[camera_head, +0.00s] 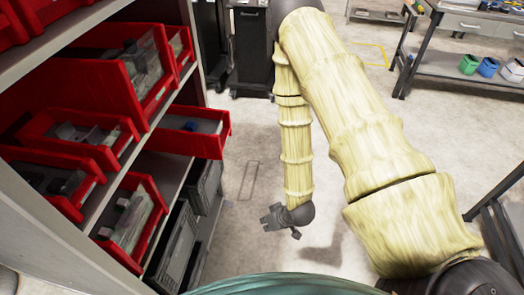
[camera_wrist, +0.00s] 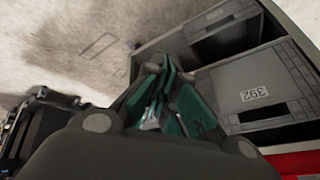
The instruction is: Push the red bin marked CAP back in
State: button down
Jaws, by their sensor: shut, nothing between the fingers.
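Several red bins stand in the rack at the left of the head view. One red bin (camera_head: 187,137) juts out of the rack into the aisle, farther than its neighbours. No CAP marking can be read on it from here. My gripper (camera_head: 270,218) hangs at the end of my arm, in the aisle. In the picture it is below and to the right of the jutting bin, apart from it. It is shut and empty. In the wrist view a strip of red (camera_wrist: 290,161) shows at the lower right; which bin it belongs to I cannot tell.
Grey crates (camera_head: 176,246) stand low in the rack; one marked 392 shows in the wrist view (camera_wrist: 252,90). A dark cabinet (camera_head: 252,47) and a workbench (camera_head: 450,66) stand farther back. The floor right of the rack is clear.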

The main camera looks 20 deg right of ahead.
jog(key=w+d+n+t+y+b, duration=0.1)
jog(key=w+t+y+b, duration=0.2)
jog(key=w, duration=0.8)
jog(key=n+t+y+b, duration=0.2)
jog(key=n+y+b, duration=0.7)
jog(key=b, duration=0.4)
send_near(226, 138)
jog(key=b+x, duration=0.1)
jog(key=x, duration=0.1)
jog(key=b+x, duration=0.1)
jog(key=x, duration=0.1)
jog(key=f+b+x, duration=0.1)
jog(key=shift+w+a, duration=0.3)
jog(key=shift+w+a, duration=0.1)
jog(key=shift+a, duration=0.05)
jog(key=shift+b+x, duration=0.55)
jog(key=shift+x, duration=5.85)
jog(key=shift+p+v, duration=1.1)
jog(key=shift+v, duration=3.4)
